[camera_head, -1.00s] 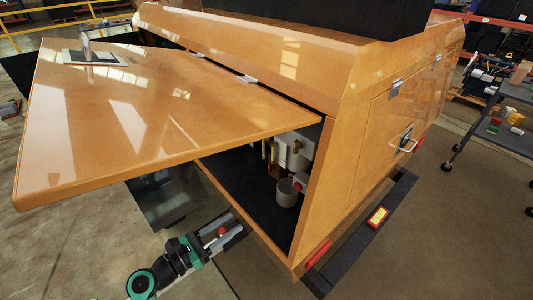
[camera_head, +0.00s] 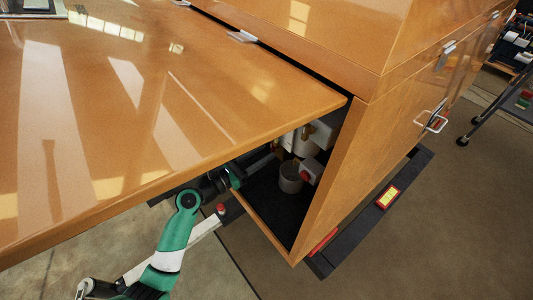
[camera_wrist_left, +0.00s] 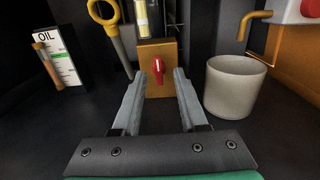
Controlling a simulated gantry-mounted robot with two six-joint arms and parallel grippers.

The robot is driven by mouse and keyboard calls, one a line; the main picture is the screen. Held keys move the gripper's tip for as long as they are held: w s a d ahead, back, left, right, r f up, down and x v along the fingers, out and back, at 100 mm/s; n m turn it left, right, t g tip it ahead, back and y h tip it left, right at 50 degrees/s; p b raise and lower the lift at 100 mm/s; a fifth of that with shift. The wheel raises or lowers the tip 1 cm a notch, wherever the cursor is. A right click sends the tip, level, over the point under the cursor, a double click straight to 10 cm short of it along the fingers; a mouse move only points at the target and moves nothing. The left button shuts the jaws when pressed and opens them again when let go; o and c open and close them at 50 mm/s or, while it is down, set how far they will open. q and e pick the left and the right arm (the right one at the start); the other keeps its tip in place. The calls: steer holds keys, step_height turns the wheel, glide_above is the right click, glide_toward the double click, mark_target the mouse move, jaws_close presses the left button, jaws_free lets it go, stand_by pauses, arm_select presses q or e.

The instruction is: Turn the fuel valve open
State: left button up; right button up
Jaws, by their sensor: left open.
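The fuel valve appears to be the red lever (camera_wrist_left: 159,71) on an orange-brown block (camera_wrist_left: 157,52) in the left wrist view. The lever points roughly downward. My left gripper (camera_wrist_left: 159,80) is open, its two fingers pointing toward the block, with the lever seen between the fingertips. I cannot tell whether the fingers touch it. In the head view my left arm (camera_head: 178,230) reaches under the raised door into the cabinet, and the fingertips are hard to make out there. The lever is hidden there. My right gripper is in neither current view.
A grey-white cup (camera_wrist_left: 235,85) stands right of the fingers. The raised orange door (camera_head: 160,110) covers the arm from above; the cabinet's side panel (camera_head: 345,180) borders the opening.

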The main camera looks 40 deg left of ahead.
arm_select(q)
steer(key=shift+w, duration=1.1)
steer(key=shift+s, duration=0.1)
jaws_close()
